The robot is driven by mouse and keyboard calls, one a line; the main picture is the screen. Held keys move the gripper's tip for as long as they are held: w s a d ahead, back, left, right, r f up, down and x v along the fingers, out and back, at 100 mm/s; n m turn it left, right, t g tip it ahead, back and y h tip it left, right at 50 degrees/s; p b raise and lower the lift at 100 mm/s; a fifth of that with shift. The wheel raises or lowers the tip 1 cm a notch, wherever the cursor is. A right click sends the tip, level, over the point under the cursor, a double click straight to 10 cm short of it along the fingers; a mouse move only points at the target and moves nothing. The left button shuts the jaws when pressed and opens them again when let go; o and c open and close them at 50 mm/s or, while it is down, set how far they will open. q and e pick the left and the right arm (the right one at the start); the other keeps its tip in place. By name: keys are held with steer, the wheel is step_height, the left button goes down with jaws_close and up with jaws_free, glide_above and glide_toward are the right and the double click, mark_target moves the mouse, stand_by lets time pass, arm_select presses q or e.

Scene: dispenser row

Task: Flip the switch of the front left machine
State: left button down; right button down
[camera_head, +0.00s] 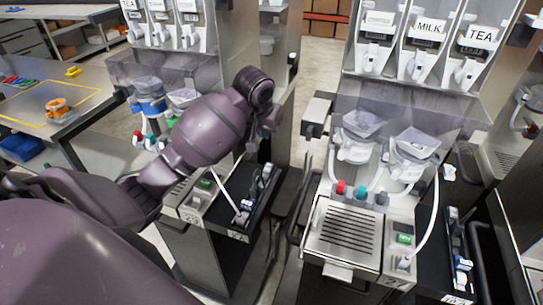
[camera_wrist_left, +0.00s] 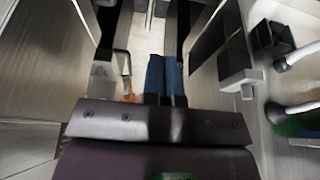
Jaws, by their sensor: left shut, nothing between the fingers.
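The left machine (camera_head: 218,214) stands behind my left arm, which hides much of its middle. A small green element (camera_head: 204,184), possibly its switch, shows on its lower front panel; its position cannot be read. My left gripper (camera_head: 265,124) is beside the right edge of this machine, above its lower panel and apart from the green element. Its fingers are small and partly hidden in the head view. In the left wrist view, the two blue fingers (camera_wrist_left: 165,72) are together with nothing between them. My right gripper is not in view.
A similar machine (camera_head: 345,228) with a drip grate and green element (camera_head: 404,239) stands to the right. A narrow gap separates the machines. A grey block (camera_wrist_left: 238,82) projects near the fingers in the wrist view. A table (camera_head: 88,92) is at left.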

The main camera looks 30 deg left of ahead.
arm_select(q)
glide_toward(271, 164)
steer(key=x, duration=0.5)
steer(key=shift+w+a+f+p, duration=0.1)
steer(key=shift+w+f+p, duration=0.05)
steer(key=shift+w+p, duration=0.25)
steer(key=shift+w+f, duration=0.2)
steer(key=shift+f, duration=0.5)
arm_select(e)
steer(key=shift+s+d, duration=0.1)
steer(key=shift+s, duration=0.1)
arm_select(q)
steer(key=shift+w, duration=0.1)
